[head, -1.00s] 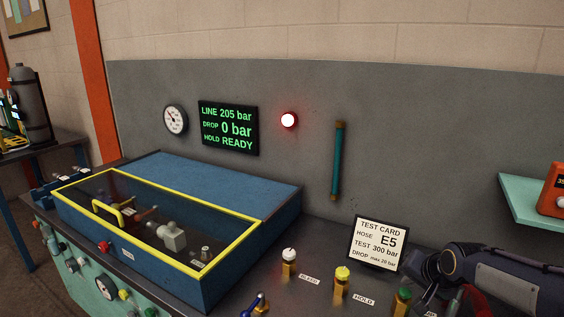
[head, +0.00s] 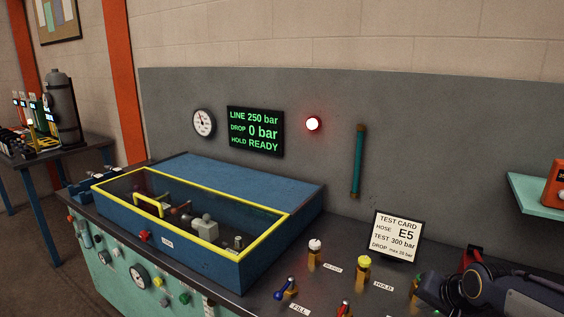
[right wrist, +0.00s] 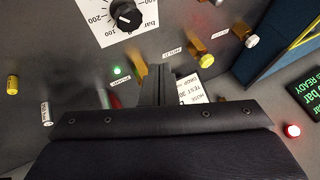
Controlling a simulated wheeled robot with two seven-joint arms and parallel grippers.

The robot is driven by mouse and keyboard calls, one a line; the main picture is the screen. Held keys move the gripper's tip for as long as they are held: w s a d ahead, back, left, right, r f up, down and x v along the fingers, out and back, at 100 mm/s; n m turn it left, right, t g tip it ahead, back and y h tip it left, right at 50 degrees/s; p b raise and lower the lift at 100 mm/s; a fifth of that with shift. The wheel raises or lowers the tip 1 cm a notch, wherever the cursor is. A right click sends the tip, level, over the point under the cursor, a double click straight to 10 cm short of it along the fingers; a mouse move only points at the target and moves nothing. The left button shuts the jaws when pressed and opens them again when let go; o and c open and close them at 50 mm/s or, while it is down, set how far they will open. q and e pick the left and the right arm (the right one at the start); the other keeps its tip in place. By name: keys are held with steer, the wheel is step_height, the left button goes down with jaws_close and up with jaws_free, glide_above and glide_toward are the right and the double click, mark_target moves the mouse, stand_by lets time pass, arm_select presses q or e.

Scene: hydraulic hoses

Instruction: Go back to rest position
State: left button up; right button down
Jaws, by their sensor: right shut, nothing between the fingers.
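My right gripper (right wrist: 158,82) shows in the right wrist view with its dark fingers shut together and nothing between them. In the head view my right gripper and wrist (head: 450,288) are at the lower right corner, over the bench beside the HOLD knob and in front of the test card (head: 398,236). The fingertips are hard to make out there. My left gripper is not in view.
A blue case (head: 252,183) with a yellow-framed clear lid, lid down, stands on the bench. White (head: 314,247) and yellow (head: 363,265) knobs and a blue lever (head: 287,288) stand in front. The display (head: 255,131) reads LINE 250 bar, HOLD READY. A red lamp (head: 313,124) glows.

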steer(key=s+a+n+y, duration=0.1)
steer(key=s+a, duration=0.4)
steer(key=s, duration=0.7)
steer(key=s+a+f+n+g+y, duration=0.1)
steer(key=s+a+n, duration=0.3)
steer(key=s, duration=0.8)
steer(key=shift+s+a+f+n+g+y, duration=0.15)
steer(key=shift+a+f+n+g+y, duration=0.15)
steer(key=shift+a+y, duration=0.25)
